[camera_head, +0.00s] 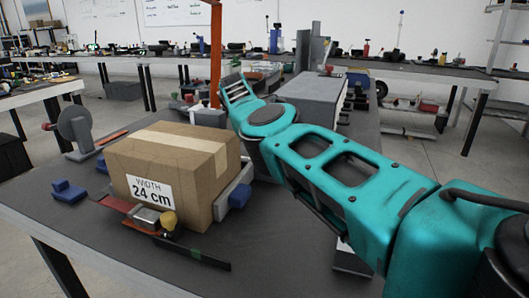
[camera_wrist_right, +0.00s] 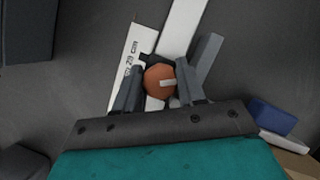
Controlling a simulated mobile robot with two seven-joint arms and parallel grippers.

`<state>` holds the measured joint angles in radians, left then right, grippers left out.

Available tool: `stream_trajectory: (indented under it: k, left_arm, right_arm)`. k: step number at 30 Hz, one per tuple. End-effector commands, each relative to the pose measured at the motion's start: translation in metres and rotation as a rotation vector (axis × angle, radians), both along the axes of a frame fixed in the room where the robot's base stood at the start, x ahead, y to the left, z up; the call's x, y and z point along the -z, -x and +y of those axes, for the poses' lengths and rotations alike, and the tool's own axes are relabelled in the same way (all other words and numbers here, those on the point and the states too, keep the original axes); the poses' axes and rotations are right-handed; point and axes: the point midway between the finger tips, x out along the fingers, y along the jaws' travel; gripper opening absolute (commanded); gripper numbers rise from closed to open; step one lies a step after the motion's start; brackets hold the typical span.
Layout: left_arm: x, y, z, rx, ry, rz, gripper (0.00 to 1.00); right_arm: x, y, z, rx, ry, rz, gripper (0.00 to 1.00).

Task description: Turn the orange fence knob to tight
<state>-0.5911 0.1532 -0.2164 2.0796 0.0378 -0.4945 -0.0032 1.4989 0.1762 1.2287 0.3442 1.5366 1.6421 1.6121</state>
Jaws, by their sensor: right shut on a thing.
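The orange fence knob (camera_wrist_right: 158,78) shows in the right wrist view, round with a pale pointer mark toward the right. My right gripper (camera_wrist_right: 161,88) has its two dark fingers on either side of the knob and is shut on it. A white scale strip (camera_wrist_right: 133,62) with a partly readable "29 cm" lies beside it, next to a light bar (camera_wrist_right: 182,28) and a grey block (camera_wrist_right: 207,58). In the head view my teal right arm reaches past the box, and its fingers and the knob are hidden. My left gripper is not in view.
A cardboard box (camera_head: 190,150) labelled "WIDTH 24 cm" stands on the dark bench (camera_head: 285,235), close to my arm. An orange post (camera_head: 215,55) rises behind the box.

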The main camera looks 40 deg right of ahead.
Motion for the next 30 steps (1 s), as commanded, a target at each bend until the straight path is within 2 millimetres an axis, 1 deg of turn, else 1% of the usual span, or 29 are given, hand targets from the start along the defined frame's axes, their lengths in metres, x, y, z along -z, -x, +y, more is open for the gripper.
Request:
stream_trajectory:
  k: [15,16,22,30]
  left_arm:
    - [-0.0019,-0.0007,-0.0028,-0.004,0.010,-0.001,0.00]
    - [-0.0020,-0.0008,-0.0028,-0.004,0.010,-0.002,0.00]
    - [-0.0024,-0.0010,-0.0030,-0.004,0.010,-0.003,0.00]
    - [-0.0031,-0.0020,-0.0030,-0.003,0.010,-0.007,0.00]
  right_arm:
    - [-0.0003,0.0004,0.0000,0.016,0.000,0.000,0.09]
    - [-0.0003,0.0004,0.0000,0.016,0.001,0.000,0.42]
    - [0.0000,0.0006,0.0003,0.016,-0.001,0.002,0.61]
    - [0.0011,0.0015,0.0012,0.015,-0.003,0.007,0.61]
